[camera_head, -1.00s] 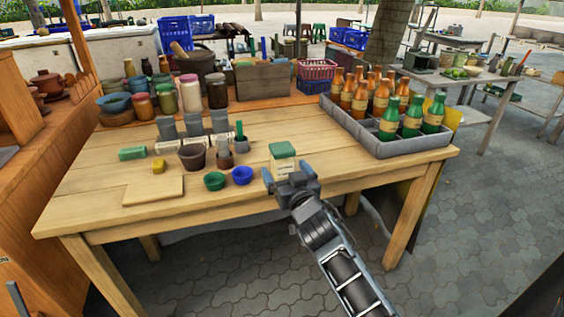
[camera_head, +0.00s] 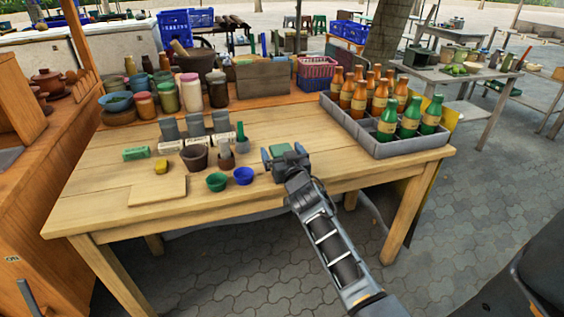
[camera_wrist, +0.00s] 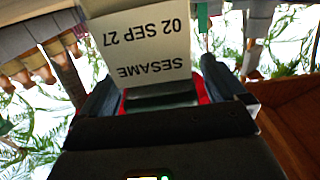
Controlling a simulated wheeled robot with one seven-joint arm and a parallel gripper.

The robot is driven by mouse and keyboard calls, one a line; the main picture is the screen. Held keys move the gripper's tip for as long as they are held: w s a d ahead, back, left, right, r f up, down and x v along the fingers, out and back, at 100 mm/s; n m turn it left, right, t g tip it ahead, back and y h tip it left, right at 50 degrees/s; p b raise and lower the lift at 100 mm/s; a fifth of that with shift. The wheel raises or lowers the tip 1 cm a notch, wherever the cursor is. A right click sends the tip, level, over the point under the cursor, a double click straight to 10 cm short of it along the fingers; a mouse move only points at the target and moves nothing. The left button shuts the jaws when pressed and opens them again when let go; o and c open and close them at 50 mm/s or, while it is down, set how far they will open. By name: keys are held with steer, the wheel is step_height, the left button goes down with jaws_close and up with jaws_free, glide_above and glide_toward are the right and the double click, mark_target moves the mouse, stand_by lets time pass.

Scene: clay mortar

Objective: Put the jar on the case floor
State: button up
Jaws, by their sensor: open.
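The jar (camera_head: 281,149) has a green lid and stands upright on the wooden table. In the wrist view its pale label (camera_wrist: 150,45) reads "SESAME 02 SEP 27". My gripper (camera_head: 284,154) is open, with its fingers on either side of the jar. The wrist view shows a finger to each side of it; I cannot tell whether they touch it. My gripper hides the jar's lower part in the head view. The grey case (camera_head: 408,149) stands at the table's right end and holds several orange-capped and green bottles. Bare floor shows along its left side.
A red basket (camera_head: 317,72) is behind. The table between jar and case is clear.

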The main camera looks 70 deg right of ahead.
steer(key=shift+c, duration=0.3)
steer(key=c, duration=1.3)
steer(key=shift+r, duration=0.15)
